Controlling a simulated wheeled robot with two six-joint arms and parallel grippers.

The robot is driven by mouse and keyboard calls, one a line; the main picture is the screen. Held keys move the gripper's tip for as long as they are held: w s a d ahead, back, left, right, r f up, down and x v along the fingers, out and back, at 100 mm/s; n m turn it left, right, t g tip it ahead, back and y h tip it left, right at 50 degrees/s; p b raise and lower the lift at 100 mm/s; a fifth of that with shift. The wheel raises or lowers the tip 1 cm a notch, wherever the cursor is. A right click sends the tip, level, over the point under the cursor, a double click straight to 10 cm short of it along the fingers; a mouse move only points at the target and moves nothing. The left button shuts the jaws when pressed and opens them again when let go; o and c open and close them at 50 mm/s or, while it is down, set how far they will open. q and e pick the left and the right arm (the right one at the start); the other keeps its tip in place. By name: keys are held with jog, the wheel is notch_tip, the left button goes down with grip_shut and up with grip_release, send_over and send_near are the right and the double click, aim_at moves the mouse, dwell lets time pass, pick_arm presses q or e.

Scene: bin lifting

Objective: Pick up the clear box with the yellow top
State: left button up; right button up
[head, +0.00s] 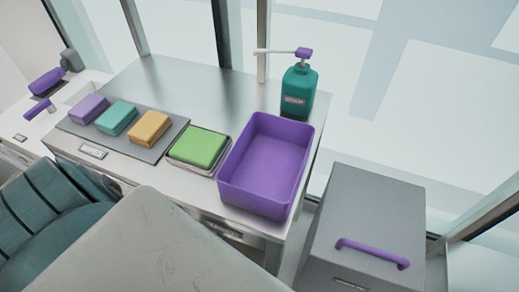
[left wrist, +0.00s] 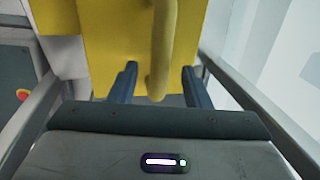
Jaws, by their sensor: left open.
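In the left wrist view a flat yellow top (left wrist: 100,40) fills the upper middle, with a rounded yellow handle (left wrist: 164,35) standing out from it. My left gripper (left wrist: 159,70) is open, with one dark blue finger on each side of the handle's near end. Gaps show between the fingers and the handle, so it is not gripped. The clear walls of the box cannot be made out. The box does not show in the head view. My right gripper is in neither view.
In the head view a steel table (head: 185,80) carries a purple bin (head: 232,185), a green sponge (head: 200,146), several other sponges on a grey mat and a teal pump bottle (head: 299,90). A grey bin with a purple handle (head: 372,252) stands at the right.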

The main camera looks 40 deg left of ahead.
pick_arm(q)
jog(key=shift+w+a+f, duration=0.1)
jog(key=shift+w+f, duration=0.05)
jog(key=shift+f, duration=0.65)
jog(key=shift+w+f, duration=0.1)
jog(key=shift+f, duration=0.65)
grip_shut()
